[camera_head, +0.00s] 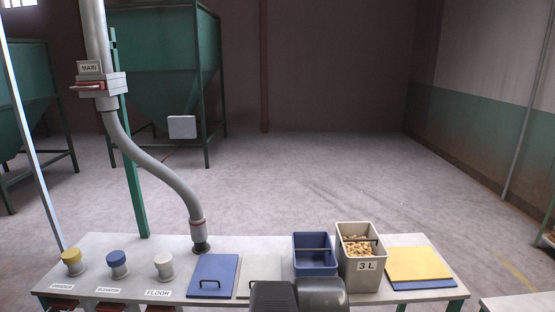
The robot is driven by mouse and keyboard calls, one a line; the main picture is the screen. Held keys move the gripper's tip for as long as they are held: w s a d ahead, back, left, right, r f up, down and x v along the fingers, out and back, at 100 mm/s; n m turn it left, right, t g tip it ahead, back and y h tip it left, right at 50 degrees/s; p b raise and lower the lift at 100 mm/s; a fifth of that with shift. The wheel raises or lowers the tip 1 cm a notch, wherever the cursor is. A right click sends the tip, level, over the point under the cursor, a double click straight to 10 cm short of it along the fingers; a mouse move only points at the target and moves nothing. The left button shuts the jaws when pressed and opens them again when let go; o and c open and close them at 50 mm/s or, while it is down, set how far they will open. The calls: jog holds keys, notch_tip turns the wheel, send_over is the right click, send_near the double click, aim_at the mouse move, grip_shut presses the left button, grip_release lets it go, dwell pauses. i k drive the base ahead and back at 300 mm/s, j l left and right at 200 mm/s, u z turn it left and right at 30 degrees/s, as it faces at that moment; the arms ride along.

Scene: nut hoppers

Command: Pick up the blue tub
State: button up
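The blue tub (316,271) stands on the table just right of the middle. It is an open rectangular tub with a bar across it, and it looks empty. Its right side is close beside a grey tub (359,281) marked "3 L" that holds tan nuts. Dark grey rounded parts of my arm show at the bottom edge, in front of the blue tub. No gripper fingers can be seen.
Left of the tub lie a grey lid (258,270) and a blue lid (213,275) with a handle. A yellow panel (414,262) lies on a blue one at right. A hose nozzle (199,236) hangs behind the blue lid. Capped ports (118,265) stand at left.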

aim_at(314, 255)
jog(key=j, duration=0.1)
jog(key=i+l+u, duration=0.2)
jog(key=u, duration=0.15)
jog(key=i+l+u, duration=0.2)
jog(key=l+u, duration=0.15)
jog(key=i+l+u, duration=0.15)
jog(key=l+u, duration=0.2)
